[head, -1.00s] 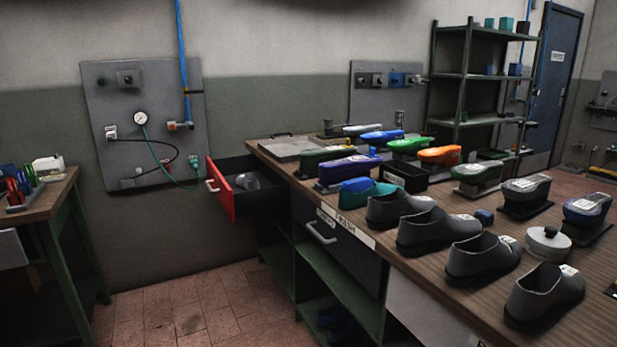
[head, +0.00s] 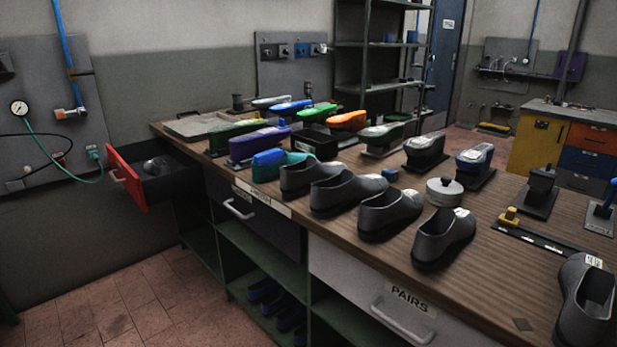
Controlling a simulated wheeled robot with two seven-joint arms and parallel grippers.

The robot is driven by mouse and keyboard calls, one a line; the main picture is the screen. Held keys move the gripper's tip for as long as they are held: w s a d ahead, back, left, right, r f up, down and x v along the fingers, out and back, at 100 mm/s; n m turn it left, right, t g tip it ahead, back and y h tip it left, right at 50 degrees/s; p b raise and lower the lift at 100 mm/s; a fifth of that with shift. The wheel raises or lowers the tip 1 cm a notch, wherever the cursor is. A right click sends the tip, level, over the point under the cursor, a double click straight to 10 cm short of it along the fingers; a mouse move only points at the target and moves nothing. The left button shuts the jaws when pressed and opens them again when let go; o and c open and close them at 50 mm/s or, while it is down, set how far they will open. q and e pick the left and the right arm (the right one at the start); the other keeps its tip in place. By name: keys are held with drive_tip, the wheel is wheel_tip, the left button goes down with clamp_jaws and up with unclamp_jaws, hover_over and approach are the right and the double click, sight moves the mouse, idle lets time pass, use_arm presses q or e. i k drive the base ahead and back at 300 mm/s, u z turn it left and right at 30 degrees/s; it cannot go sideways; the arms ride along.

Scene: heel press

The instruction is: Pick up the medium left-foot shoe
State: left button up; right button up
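Several dark grey shoes stand on the wooden workbench (head: 490,262) in the head view. Four are in a slanting row along its front: one at the left (head: 308,178), a second (head: 345,191), a third (head: 390,216) and a fourth, nearest one (head: 443,240). Another grey shoe (head: 585,300) stands apart at the right edge, with a white label at its top. I cannot tell from this view which is the medium left-foot shoe; the labels are too small to read. Neither gripper is in view.
Coloured lasts, such as an orange one (head: 347,121), stand behind the shoes. A grey round pot (head: 444,191) is beside them. A red-fronted drawer (head: 127,178) sticks out open at the bench's left end. A drawer marked PAIRS (head: 370,290) is below the front edge.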

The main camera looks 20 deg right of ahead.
sight(294, 179)
drive_tip(key=u, duration=0.25)
drive_tip(key=k, duration=0.6)
drive_tip(key=u, duration=3.05)
drive_tip(key=i, duration=0.2)
drive_tip(key=z, duration=2.1)
drive_tip(key=i, duration=2.55)
drive_tip(key=z, duration=1.7)
drive_tip(key=i, duration=1.2)
drive_tip(key=z, duration=1.1)
